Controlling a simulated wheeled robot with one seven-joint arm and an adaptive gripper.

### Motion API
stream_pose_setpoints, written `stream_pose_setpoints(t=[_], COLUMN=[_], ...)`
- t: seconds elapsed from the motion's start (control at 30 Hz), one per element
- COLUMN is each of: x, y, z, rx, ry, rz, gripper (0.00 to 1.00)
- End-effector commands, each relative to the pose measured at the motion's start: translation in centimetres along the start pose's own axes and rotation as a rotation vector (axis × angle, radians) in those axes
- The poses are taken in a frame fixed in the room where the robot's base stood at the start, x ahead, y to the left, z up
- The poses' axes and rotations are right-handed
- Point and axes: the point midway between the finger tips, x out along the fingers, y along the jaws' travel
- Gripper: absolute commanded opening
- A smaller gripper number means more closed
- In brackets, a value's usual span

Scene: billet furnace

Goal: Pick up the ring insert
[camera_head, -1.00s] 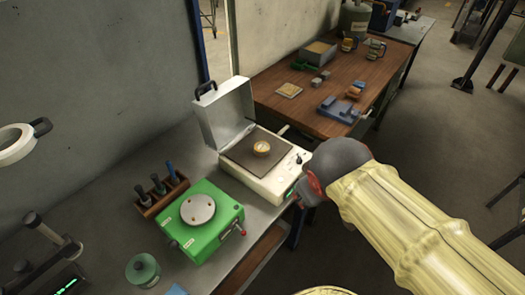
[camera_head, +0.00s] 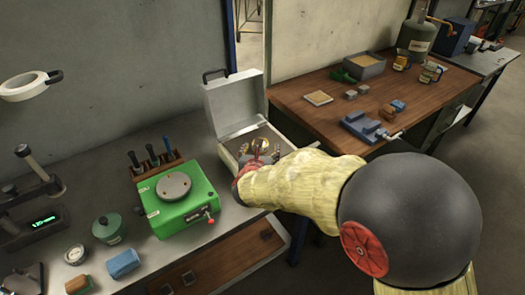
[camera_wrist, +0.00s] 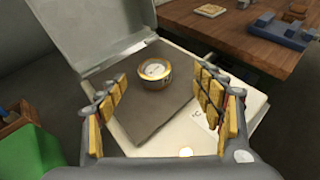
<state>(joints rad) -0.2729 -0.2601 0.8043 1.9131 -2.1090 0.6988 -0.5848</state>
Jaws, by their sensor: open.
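The ring insert (camera_wrist: 155,72) is a small round brass-coloured piece with a pale top. It lies on the dark plate (camera_wrist: 150,110) of the white open-lidded box in the wrist view. My gripper (camera_wrist: 160,98) is open, its yellow-padded fingers on either side of the picture, with the ring beyond and between them, apart from both. In the head view my gripper (camera_head: 258,150) is over the box, and my arm and gripper hide most of the plate and the ring.
The box's raised lid (camera_head: 236,102) stands behind the plate. A green device (camera_head: 178,200) and a wooden tool rack (camera_head: 157,168) are to its left on the grey bench. A wooden table (camera_head: 320,88) with blocks and a blue vise (camera_head: 366,127) is at the right.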

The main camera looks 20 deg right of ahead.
Motion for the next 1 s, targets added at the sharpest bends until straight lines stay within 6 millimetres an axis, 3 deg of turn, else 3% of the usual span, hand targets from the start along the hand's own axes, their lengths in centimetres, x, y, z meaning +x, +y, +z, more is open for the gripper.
stream_pose_setpoints(t=[0.17,0.7,1.0], x=[1.2,7.5,8.2], y=[1.1,1.0,1.1], z=[-0.9,-1.5,-1.3], rx=[-0.06,-0.056,-0.055], ry=[-0.001,-0.002,-0.002], rz=[0.03,0.027,0.028], gripper=[0.68,0.68,0.68])
